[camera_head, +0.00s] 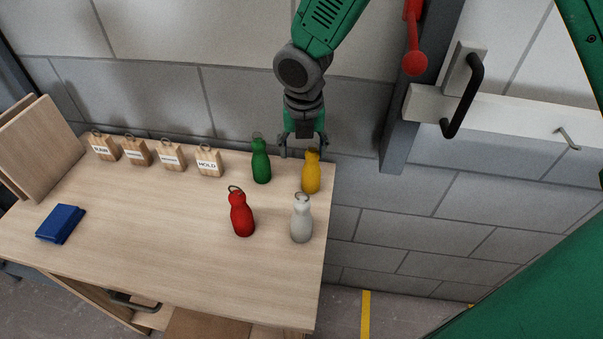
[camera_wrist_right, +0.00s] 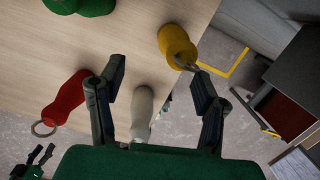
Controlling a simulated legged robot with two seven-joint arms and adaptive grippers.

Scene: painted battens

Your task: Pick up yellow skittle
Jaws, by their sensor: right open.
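The yellow skittle (camera_head: 311,175) stands upright near the table's back right corner, with a wire ring on top. My right gripper (camera_head: 303,149) is open and empty, its fingers pointing down just behind and above the yellow skittle's top. In the right wrist view the yellow skittle (camera_wrist_right: 177,42) lies beyond the right-hand fingertip, its ring close to that finger; I cannot tell whether they touch. A dark claw shape at that view's lower left looks like my left gripper (camera_wrist_right: 34,163), too small to read.
A green skittle (camera_head: 261,162), a red skittle (camera_head: 241,214) and a white skittle (camera_head: 301,220) stand nearby on the wooden table (camera_head: 160,240). Labelled wooden blocks (camera_head: 172,157) line the back edge. A blue item (camera_head: 60,223) lies at left. The block wall is close behind.

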